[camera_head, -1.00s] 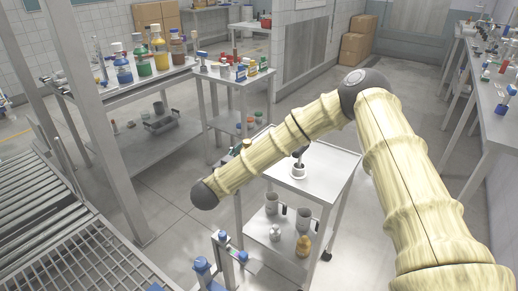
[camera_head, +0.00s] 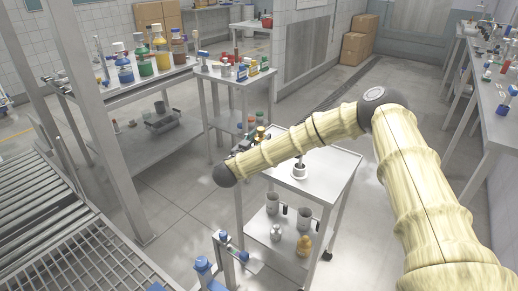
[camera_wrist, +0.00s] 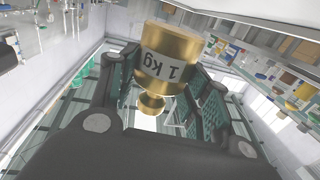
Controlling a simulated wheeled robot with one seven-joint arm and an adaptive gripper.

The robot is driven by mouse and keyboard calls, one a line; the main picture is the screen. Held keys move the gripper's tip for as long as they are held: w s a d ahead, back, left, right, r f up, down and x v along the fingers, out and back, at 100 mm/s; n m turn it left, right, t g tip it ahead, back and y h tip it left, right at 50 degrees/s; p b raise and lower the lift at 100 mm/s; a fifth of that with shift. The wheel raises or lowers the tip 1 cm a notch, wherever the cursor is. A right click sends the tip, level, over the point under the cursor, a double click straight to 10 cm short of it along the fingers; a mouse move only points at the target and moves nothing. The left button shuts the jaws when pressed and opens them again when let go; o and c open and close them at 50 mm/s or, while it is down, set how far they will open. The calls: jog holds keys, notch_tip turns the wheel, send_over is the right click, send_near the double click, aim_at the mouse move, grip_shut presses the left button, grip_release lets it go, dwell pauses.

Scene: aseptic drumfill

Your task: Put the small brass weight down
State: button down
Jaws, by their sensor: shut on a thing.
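A brass weight marked "1 kg" (camera_wrist: 170,58) sits between the green-padded fingers of my gripper (camera_wrist: 160,92) in the wrist view. The fingers are shut on it. It appears upside down in that picture, with its knob toward the palm. In the head view my gripper (camera_head: 257,142) is small and partly hidden behind my forearm, with a bit of the brass weight (camera_head: 260,130) showing. It is near the left back side of the steel cart's top (camera_head: 325,172); its height above the top is hard to tell. Another brass-coloured weight (camera_head: 304,246) stands on the cart's lower shelf.
A white round dish with a dark rod (camera_head: 299,171) stands on the cart top. Metal mugs (camera_head: 304,217) and a silvery weight (camera_head: 276,233) are on its lower shelf. A side table (camera_head: 236,78) with small boxes stands behind. The cart top's right part is clear.

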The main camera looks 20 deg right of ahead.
jog(key=shift+f, duration=1.7)
jog(key=c, duration=0.7)
grip_release()
jog(key=shift+s+f, duration=0.1)
jog(key=shift+f, duration=0.05)
jog(key=v, duration=1.2)
jog(key=shift+r, duration=0.2)
